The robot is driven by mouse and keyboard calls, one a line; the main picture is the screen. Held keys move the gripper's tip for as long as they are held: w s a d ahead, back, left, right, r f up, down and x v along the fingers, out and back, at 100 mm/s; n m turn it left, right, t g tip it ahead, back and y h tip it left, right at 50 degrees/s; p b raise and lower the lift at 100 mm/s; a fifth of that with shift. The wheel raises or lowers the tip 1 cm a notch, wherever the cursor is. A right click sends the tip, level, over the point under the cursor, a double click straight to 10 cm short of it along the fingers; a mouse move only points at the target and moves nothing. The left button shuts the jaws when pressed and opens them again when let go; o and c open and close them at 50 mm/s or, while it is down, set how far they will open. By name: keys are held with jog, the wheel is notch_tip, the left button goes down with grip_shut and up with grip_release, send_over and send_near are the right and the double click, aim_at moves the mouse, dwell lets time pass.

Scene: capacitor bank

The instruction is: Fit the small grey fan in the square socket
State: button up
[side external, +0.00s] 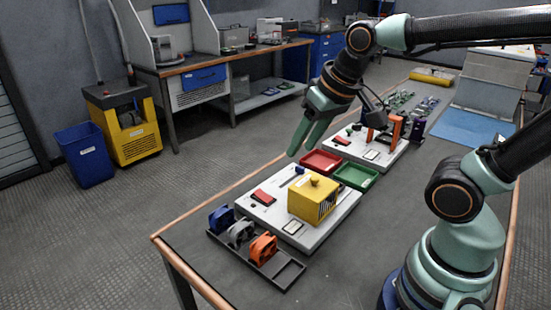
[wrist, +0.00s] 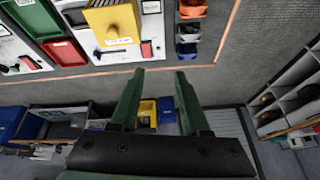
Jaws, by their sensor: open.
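The small grey fan (side external: 240,234) stands in a dark rack (side external: 284,277) at the near end of the table, between a blue fan (side external: 221,218) and an orange fan (side external: 263,248). In the wrist view the grey fan (wrist: 188,30) is at the top, right of centre. A white square with a dark outline (side external: 293,228) lies on the near pale board; I cannot tell whether it is the socket. My gripper (side external: 303,152) is open and empty, in the air beyond the board. Its two fingers stand apart in the wrist view (wrist: 157,74).
The near board (side external: 338,212) carries a yellow vented box (side external: 313,199) with a knob and a red block (side external: 263,197). Red (side external: 321,161) and green (side external: 356,176) trays lie behind it. A second board with an orange part (side external: 398,130) stands farther back.

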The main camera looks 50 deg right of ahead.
jog(key=w+a+f+m+g, duration=0.3)
jog(key=w+a+f+m, duration=0.2)
jog(key=w+m, duration=0.3)
jog(key=m+g, duration=0.2)
jog(key=m, duration=0.6)
send_over(241, 225)
notch_tip(241, 225, down, 7)
jog(key=shift+f, duration=4.45)
grip_shut()
jog(key=shift+r, duration=0.1)
